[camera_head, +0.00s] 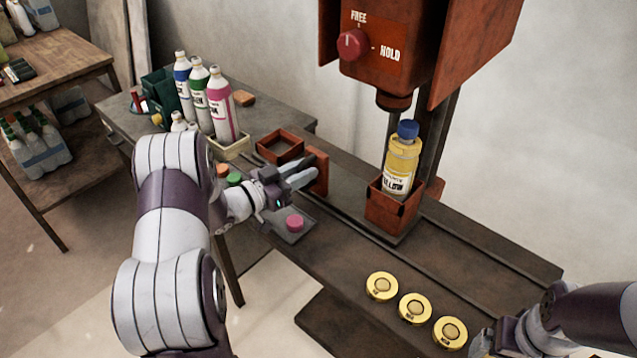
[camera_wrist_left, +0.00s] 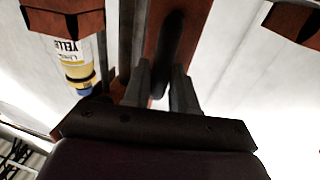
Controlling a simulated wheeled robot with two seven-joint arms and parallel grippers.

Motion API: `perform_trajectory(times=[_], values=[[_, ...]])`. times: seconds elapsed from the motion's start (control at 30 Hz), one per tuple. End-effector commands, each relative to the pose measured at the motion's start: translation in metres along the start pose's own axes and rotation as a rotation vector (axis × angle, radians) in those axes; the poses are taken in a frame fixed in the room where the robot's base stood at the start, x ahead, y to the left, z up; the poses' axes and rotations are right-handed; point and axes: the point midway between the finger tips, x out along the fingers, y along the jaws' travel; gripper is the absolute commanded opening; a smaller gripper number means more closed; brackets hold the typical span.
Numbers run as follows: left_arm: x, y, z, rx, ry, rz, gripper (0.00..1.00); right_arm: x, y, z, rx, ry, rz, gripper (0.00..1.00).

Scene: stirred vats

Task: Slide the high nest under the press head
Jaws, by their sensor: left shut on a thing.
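A tall red-brown nest (camera_head: 393,208) stands on the rail bench with a yellow bottle (camera_head: 401,165) with a blue cap upright in it. It also shows at the upper left of the left wrist view (camera_wrist_left: 95,85). The press head (camera_head: 393,101) hangs just above the cap, apart from it. A lower, empty red-brown nest (camera_head: 280,146) sits to the left. Between them stands an upright red-brown plate (camera_head: 319,170). My left gripper (camera_head: 302,173) is shut on a dark handle at this plate; the handle shows between the fingers in the left wrist view (camera_wrist_left: 168,60).
Yellow lids (camera_head: 415,308) lie at the bench's front right. A pink cap (camera_head: 294,223) lies on a small tray below my left gripper. Several bottles (camera_head: 222,104) stand on the side table. The red press housing (camera_head: 385,50) carries a FREE/HOLD knob (camera_head: 352,44).

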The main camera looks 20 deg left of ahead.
Motion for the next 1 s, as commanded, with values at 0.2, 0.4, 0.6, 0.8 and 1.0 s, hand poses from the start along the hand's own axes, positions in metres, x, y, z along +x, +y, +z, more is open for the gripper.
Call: perform_trajectory(times=[0.2,0.4,0.6,0.8,1.0], values=[[-0.005,-0.025,0.0,0.003,0.001,0.002,0.0,0.003,0.0,0.0,0.0,0.0,0.0,0.92],[-0.007,-0.036,0.0,0.002,0.002,0.003,0.0,0.004,0.0,0.0,0.0,0.0,0.0,0.92],[-0.008,-0.041,-0.001,0.004,0.002,0.003,0.0,0.004,0.0,0.0,0.0,0.0,0.0,0.92],[-0.008,-0.042,-0.002,0.005,0.003,0.001,0.0,0.004,0.0,0.0,0.0,0.0,0.0,0.92],[-0.008,-0.042,-0.002,0.005,0.003,-0.001,0.42,0.004,0.0,0.0,0.0,0.0,0.0,0.92]])
